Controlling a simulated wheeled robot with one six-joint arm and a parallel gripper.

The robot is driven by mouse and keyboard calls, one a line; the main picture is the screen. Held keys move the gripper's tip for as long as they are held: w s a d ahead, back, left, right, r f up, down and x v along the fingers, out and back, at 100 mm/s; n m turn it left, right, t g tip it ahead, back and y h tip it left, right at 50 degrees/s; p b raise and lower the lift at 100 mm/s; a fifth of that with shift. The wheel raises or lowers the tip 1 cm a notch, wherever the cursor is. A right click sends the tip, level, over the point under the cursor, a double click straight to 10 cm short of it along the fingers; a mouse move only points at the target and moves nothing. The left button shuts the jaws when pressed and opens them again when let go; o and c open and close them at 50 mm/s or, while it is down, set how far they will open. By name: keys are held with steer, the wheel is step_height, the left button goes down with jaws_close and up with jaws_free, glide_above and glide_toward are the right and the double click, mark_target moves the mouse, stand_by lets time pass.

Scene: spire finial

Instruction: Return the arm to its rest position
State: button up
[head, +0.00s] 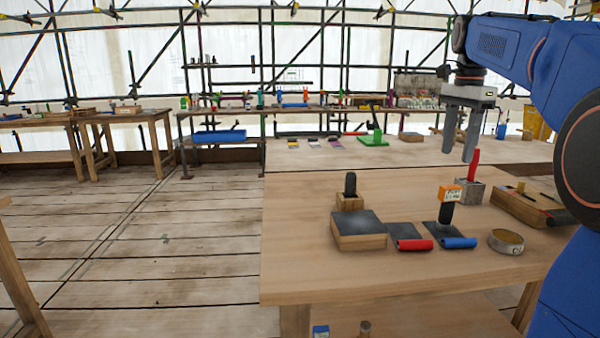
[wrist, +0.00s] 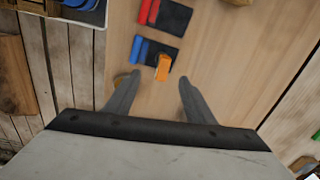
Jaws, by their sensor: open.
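My gripper (head: 458,156) hangs from my blue arm at the upper right of the head view, fingers pointing down, above the wooden table (head: 300,270). Its two grey fingers are apart with nothing between them. An orange block with print (head: 450,193) sits on a dark upright post on a dark mat, below the gripper in the head view. The orange block (wrist: 163,67) is also in the wrist view, just beyond the fingertips.
A red-topped piece stands in a grey block (head: 470,190) near the gripper. Red (head: 414,244) and blue (head: 459,242) rolls, a dark-topped wooden block (head: 358,230), a round tin (head: 506,241) and a wooden tray (head: 530,205) are on the table. The table's front left is clear.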

steer(key=s+a+f+n+t, duration=0.1)
steer(key=s+a+f+n, duration=0.4)
steer(key=s+f, duration=0.4)
steer(key=s+a+f+n+t, duration=0.2)
steer(key=s+a+f+n, duration=0.2)
steer(key=s+f, duration=0.6)
steer(key=s+a+f+n+t, duration=0.1)
steer(key=s+a+f+n, duration=0.4)
steer(key=s+f, duration=0.5)
steer(key=f+n, duration=0.1)
steer(key=n, duration=0.1)
steer(key=shift+a+f+n+t, duration=0.3)
steer(key=shift+w+r, duration=0.1)
